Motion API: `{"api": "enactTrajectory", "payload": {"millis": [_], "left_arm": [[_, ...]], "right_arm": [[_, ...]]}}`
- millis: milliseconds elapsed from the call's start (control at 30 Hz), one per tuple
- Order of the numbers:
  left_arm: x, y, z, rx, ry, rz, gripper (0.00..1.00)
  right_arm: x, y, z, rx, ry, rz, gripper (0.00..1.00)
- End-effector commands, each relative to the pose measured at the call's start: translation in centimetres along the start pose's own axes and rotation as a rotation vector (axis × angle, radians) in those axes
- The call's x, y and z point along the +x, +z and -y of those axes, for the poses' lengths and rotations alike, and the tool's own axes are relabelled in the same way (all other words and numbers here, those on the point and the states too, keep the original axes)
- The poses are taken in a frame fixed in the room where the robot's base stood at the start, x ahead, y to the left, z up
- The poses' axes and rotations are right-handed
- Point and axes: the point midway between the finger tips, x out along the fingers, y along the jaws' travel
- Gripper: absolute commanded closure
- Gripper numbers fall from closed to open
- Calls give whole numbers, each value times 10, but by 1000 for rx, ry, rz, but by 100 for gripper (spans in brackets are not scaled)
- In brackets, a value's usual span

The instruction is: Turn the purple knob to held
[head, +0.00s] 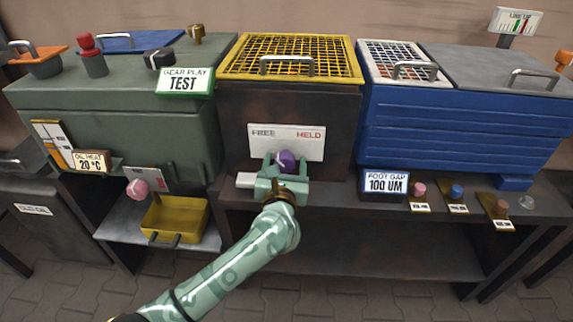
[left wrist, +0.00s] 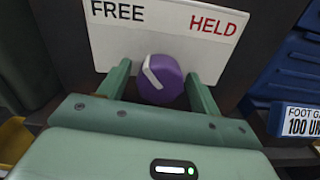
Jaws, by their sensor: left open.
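The purple knob (head: 287,161) sits on the front of the dark middle cabinet, below a white plate (head: 262,141) reading FREE on the left and HELD on the right. In the left wrist view the knob (left wrist: 161,79) has a white pointer line that slants toward its upper left, on the FREE side. My left gripper (head: 285,165) is in front of the plate. Its green fingers (left wrist: 158,88) are open, one on each side of the knob, with gaps visible between them and it. The right gripper is not in view.
A yellow mesh lid (head: 240,55) tops the middle cabinet. A green cabinet (head: 150,130) with a pink knob (head: 138,189) and yellow tray (head: 197,212) stands left. A blue cabinet (head: 460,120) stands right, with a FOOT GAP sign (head: 385,184) and small coloured pieces on the ledge.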

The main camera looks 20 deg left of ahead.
Motion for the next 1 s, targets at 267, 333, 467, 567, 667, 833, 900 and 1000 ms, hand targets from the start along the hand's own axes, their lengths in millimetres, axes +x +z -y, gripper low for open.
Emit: {"api": "enactTrajectory", "payload": {"millis": [267,333,467,567,667,833,900,1000], "left_arm": [[7,1,0,1,0,1,36],[7,1,0,1,0,1,36],[7,1,0,1,0,1,53],[7,1,0,0,0,0,80],[7,0,0,1,0,0,81],[6,1,0,13,0,0,81],[6,2,0,29,0,0,81],[6,3,0,67,1,0,81]], "right_arm": [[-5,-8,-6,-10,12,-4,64],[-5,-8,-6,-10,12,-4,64],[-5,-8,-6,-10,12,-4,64],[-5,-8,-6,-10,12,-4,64],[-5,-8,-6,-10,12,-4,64],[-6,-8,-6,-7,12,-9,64],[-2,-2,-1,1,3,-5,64],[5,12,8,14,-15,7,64]]}}
